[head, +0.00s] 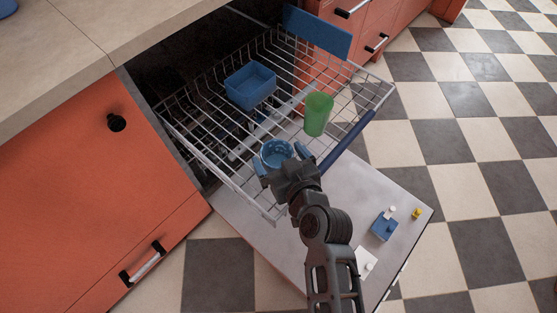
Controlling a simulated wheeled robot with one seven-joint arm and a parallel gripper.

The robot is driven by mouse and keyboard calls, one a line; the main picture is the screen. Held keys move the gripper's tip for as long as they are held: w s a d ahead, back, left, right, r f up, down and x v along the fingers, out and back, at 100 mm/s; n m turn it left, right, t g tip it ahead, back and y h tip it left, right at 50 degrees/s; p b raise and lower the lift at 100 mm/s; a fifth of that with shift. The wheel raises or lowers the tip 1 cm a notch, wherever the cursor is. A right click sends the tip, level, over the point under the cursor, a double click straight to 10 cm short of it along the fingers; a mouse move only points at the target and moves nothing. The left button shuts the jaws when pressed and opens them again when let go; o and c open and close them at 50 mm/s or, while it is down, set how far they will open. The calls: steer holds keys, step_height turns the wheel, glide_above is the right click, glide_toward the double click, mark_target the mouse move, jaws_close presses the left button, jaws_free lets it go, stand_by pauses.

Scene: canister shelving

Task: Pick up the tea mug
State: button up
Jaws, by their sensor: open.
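A blue mug (276,151), likely the tea mug, stands in the front part of the white wire dishwasher rack (239,188). My gripper (279,163) is open at the mug's near side, with its fingers on either side of the mug or close to it. My wrist hides the mug's lower near part. I cannot tell whether the fingers touch it.
A green cup (318,114), a blue square container (250,86) and a blue board (318,32) are in or at the rack. The open dishwasher door (362,193) lies below, with small items on it. Checkered floor (480,150) is clear at right.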

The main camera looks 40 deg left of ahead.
steer(key=shift+c, duration=0.5)
steer(key=shift+r, duration=0.1)
steer(key=c, duration=1.2)
